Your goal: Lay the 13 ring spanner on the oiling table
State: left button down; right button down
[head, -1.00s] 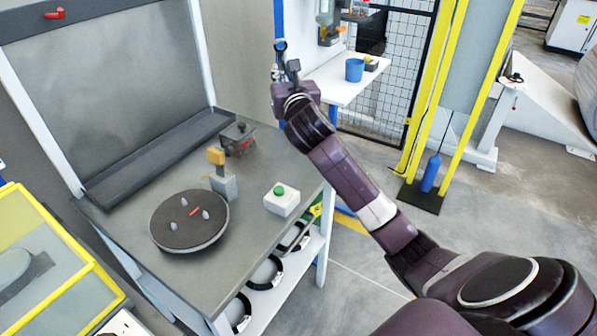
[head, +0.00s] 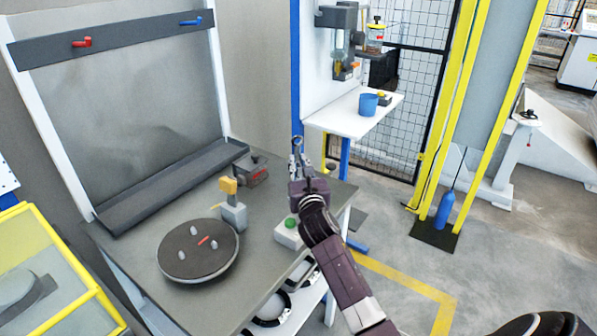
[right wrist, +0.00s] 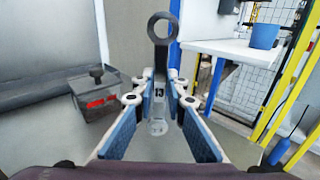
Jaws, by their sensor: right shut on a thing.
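My right gripper (head: 297,163) is shut on a dark ring spanner, seen in the right wrist view as the 13 ring spanner (right wrist: 161,60). The number 13 shows on its shank between the blue finger pads, and its ring end points up and away from the gripper. The right gripper (right wrist: 160,100) is above the far right end of the grey bench. The white table (head: 345,112) stands beyond it, under a wall-mounted dispenser; it also shows in the right wrist view (right wrist: 222,48). The spanner is held in the air, apart from this table. My left gripper is out of view.
The grey bench (head: 180,300) carries a round turntable (head: 185,262), a button box (head: 289,233) and a dark box (head: 252,168).

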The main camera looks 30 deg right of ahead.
jog(key=shift+f, duration=1.1)
jog(key=shift+f, duration=0.1)
jog(key=c, duration=1.9)
grip_release()
jog(key=shift+c, duration=0.2)
jog(key=shift+s+a, duration=0.2)
jog(key=shift+s, duration=0.15)
jog(key=v, duration=1.1)
jog(key=shift+s+b, duration=0.1)
jog(key=shift+b, duration=0.2)
